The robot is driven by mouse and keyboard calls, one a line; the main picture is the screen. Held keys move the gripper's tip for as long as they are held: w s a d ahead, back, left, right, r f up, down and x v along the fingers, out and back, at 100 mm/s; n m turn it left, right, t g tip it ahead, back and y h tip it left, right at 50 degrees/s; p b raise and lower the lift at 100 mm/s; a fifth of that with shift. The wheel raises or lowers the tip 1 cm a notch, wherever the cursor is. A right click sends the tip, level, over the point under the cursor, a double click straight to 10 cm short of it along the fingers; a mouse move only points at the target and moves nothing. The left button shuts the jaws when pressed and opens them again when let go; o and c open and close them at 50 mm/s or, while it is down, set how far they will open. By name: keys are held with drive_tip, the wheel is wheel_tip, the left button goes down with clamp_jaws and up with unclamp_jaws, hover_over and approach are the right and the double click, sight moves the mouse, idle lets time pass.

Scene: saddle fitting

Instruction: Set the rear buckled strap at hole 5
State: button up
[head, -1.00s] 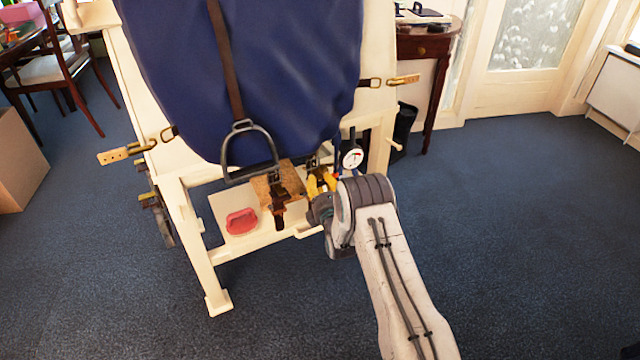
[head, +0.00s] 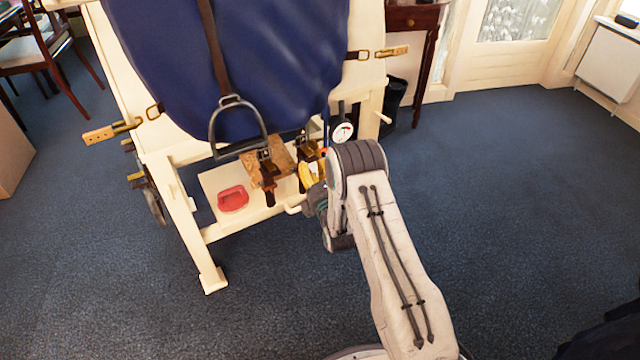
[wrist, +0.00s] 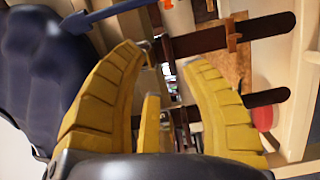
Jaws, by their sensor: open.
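In the head view, two short brown straps with buckles hang below the blue-covered body on the cream stand. One strap (head: 268,174) lies over a tan board, and another (head: 306,150) is close to my gripper (head: 313,176), partly hidden by it. I cannot tell which strap is the rear one, and no hole numbers are readable. In the wrist view, my gripper (wrist: 165,75) has its yellow fingers apart. A brown strap with an orange keeper (wrist: 215,40) runs beyond the right finger, and a second strap (wrist: 265,99) lies below it. Neither is visibly gripped.
A dial gauge (head: 343,132) stands just above my wrist. A stirrup iron (head: 238,130) hangs to the left, above a shelf with a red sponge-like item (head: 232,198). Tan holed tabs stick out at left (head: 98,136) and right (head: 391,52). The carpet at right is open.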

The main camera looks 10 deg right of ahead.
drive_tip(key=s, duration=0.6)
drive_tip(key=shift+s, duration=0.15)
idle(0.8)
drive_tip(key=s+r+m+g+p, duration=0.3)
drive_tip(key=r+p, duration=0.4)
drive_tip(key=r, duration=0.6)
drive_tip(key=s+r+m+g+p, duration=0.1)
drive_tip(key=r+m+g+p, duration=0.2)
drive_tip(key=r+m+p, duration=0.75)
drive_tip(key=s+r+m+g+p, duration=0.2)
drive_tip(key=s+r+g+p, duration=0.2)
drive_tip(key=s+r, duration=0.9)
drive_tip(key=s+r+m+g+p, duration=0.2)
drive_tip(key=s+r+p, duration=0.7)
drive_tip(key=s, duration=1.1)
wheel_tip(320, 180, up, 4)
drive_tip(key=g, duration=0.2)
drive_tip(key=shift+s+d+g+p, duration=0.15)
drive_tip(key=shift+s+g+p, duration=0.1)
drive_tip(key=shift+g+p, duration=0.1)
